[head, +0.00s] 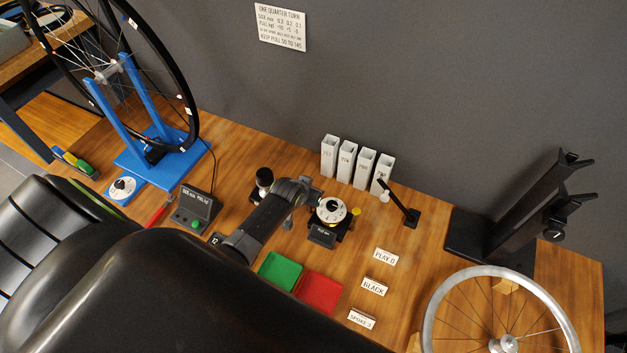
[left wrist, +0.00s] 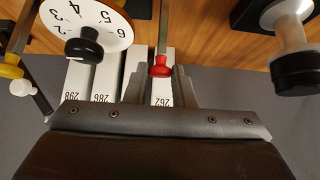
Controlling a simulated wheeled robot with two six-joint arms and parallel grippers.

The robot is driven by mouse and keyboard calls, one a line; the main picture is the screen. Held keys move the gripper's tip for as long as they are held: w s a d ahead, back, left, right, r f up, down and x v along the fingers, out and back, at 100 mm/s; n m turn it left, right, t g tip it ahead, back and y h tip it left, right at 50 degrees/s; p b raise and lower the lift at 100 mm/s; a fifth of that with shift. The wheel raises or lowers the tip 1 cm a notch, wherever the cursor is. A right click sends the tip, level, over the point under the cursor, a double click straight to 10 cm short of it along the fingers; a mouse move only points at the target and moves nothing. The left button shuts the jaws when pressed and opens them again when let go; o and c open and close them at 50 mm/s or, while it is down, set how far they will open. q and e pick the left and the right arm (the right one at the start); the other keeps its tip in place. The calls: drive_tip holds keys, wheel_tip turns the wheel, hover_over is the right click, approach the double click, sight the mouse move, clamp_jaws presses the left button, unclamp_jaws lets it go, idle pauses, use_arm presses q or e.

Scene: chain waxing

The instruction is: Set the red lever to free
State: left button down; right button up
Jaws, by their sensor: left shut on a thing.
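The red lever (left wrist: 160,66) shows in the left wrist view as a metal bar with a rounded red tip. My left gripper (left wrist: 160,85) has its two fingers on either side of the red tip and is shut on it. Lever markings cannot be read. My right gripper is not in view.
Green (head: 280,271) and red (head: 319,291) trays lie in front. A wheel (head: 432,310) lies at right.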

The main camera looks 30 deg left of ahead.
use_arm(q)
drive_tip(key=s, duration=0.1)
drive_tip(key=s+p, duration=0.1)
drive_tip(key=shift+s+d+f+t, duration=0.1)
drive_tip(key=shift+s+f+t, duration=0.1)
drive_tip(key=shift+s+t, duration=0.15)
drive_tip(key=shift+f, duration=0.1)
drive_tip(key=c, duration=1.2)
unclamp_jaws()
drive_tip(key=shift+w+r, duration=0.1)
drive_tip(key=shift+r, duration=0.1)
drive_tip(key=shift+r, duration=0.1)
drive_tip(key=p+v, duration=0.1)
drive_tip(key=v, duration=1.6)
drive_tip(key=shift+s, duration=0.25)
drive_tip(key=shift+d, duration=0.1)
